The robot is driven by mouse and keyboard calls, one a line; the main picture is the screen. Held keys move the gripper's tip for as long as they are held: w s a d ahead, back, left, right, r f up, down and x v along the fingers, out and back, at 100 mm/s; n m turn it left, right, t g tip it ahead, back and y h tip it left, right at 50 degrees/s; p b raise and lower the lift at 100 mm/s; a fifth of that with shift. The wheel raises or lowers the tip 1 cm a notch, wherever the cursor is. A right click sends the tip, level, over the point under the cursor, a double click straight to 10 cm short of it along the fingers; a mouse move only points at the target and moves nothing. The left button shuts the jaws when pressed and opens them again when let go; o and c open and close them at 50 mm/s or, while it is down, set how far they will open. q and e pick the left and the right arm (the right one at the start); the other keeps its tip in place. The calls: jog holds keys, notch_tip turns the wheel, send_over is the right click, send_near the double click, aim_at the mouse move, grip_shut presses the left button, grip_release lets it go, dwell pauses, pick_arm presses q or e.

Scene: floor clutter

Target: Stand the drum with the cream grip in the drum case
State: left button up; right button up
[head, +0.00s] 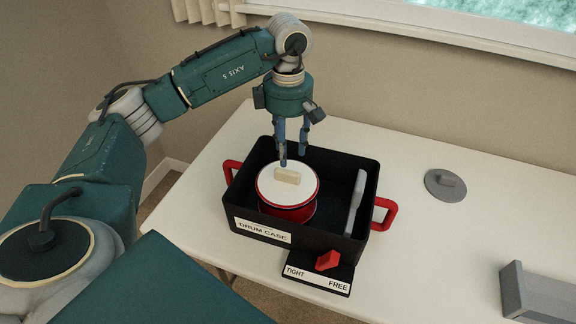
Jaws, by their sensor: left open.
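The drum (305,188) has a white top, a red rim and red sides. Its cream grip (287,177) is a small block on the top. The drum stands upright inside the black drum case (310,240), left of the light grey plate in it. My left gripper (293,160) points down just above the drum, its blue fingers apart, behind and above the cream grip and not around it. My right gripper is not in view.
The case has red side handles (385,214) and a front panel with a red knob (328,260) between TIGHT and FREE labels. The light grey plate (355,202) stands at the right inside. A grey lid-like disc (445,185) and a grey block (538,296) lie on the white table (440,250).

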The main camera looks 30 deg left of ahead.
pick_arm(q)
notch_tip(320, 180, up, 4)
jog(key=shift+f, duration=0.1)
dwell(0.6)
